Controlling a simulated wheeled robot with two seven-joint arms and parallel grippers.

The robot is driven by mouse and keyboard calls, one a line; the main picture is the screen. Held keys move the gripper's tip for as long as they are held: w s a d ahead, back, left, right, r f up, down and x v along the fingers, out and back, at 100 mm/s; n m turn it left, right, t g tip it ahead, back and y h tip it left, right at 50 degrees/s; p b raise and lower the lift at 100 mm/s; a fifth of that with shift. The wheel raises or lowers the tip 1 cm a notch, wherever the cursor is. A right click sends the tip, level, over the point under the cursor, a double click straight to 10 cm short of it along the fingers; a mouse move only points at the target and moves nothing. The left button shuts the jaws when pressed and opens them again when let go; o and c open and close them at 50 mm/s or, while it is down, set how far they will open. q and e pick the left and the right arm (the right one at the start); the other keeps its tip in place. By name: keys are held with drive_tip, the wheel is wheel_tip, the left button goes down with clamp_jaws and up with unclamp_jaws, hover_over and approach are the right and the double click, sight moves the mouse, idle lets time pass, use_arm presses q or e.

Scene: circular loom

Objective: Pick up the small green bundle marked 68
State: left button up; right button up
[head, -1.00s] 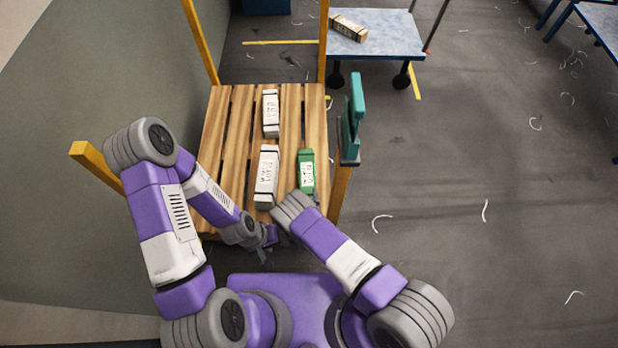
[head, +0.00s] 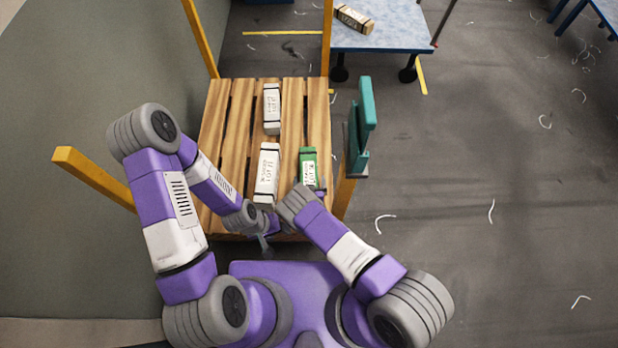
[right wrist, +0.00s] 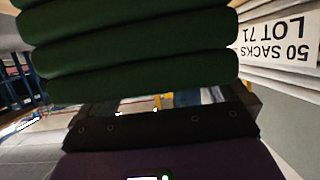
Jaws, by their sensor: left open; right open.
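The small green bundle (head: 309,166) lies on the wooden slatted top, right of a white bundle (head: 267,172). Its white label is too small to read. My right gripper (head: 318,191) is at the bundle's near end, mostly hidden by my wrist. In the right wrist view, a dark green folded stack (right wrist: 130,50) fills the upper part, close above the gripper's dark body; the fingers are not clearly visible. It does not look held. My left gripper (head: 266,237) is open and empty at the near edge of the slats, lower left of the right wrist.
Another white bundle (head: 272,108) lies farther back on the slatted top (head: 240,110). In the right wrist view, a white stack marked LOT 71 (right wrist: 275,40) stands to the right. A teal part (head: 361,125) rises at the right edge. A blue-topped trolley (head: 390,25) carries a tan bundle (head: 353,18).

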sight(309, 177)
drive_tip(key=shift+b+x, duration=0.35)
drive_tip(key=shift+x, duration=0.85)
drive_tip(key=c, duration=1.3)
